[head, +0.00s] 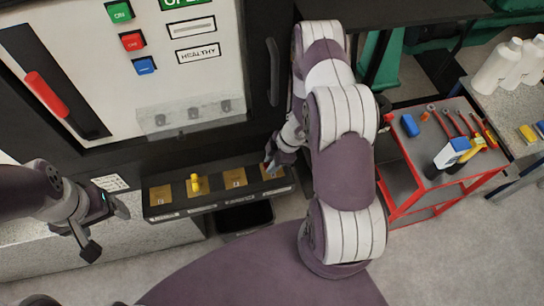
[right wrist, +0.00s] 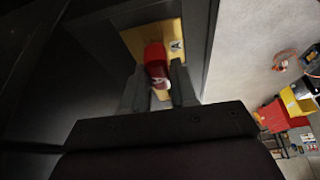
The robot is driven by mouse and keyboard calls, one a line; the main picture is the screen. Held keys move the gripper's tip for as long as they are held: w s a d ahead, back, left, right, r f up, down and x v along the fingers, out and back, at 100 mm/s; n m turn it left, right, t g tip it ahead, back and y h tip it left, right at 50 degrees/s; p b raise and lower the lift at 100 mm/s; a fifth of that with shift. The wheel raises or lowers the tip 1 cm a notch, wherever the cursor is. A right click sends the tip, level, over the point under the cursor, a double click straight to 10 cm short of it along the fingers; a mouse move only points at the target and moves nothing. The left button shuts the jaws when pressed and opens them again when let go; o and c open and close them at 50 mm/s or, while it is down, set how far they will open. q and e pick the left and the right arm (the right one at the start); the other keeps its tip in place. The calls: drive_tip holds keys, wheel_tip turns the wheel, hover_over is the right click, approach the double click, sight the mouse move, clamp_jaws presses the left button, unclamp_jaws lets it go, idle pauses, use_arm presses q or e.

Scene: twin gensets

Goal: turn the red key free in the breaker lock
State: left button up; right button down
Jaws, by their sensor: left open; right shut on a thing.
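The red key (right wrist: 155,62) stands in a brass lock plate in the right wrist view. My right gripper (right wrist: 163,85) is shut on it, one finger on each side. The breaker lock (right wrist: 132,36) is the brass plate under the key. In the head view my right gripper (head: 272,163) is at the right end of a dark lock shelf, and the key is mostly hidden there. My left gripper (head: 103,222) is open and empty, left of the shelf and apart from it.
The shelf (head: 220,203) carries several brass plates, and a yellow key (head: 197,184) stands in one. Above is a panel with a red lever (head: 46,93) and a clear cover (head: 190,115). A red tool cart (head: 398,200) stands at right. Floor in front is open.

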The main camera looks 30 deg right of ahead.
drive_tip(key=shift+n+g, duration=0.3)
drive_tip(key=shift+n, duration=0.3)
drive_tip(key=c, duration=0.8)
unclamp_jaws()
drive_tip(key=shift+r, duration=3.75)
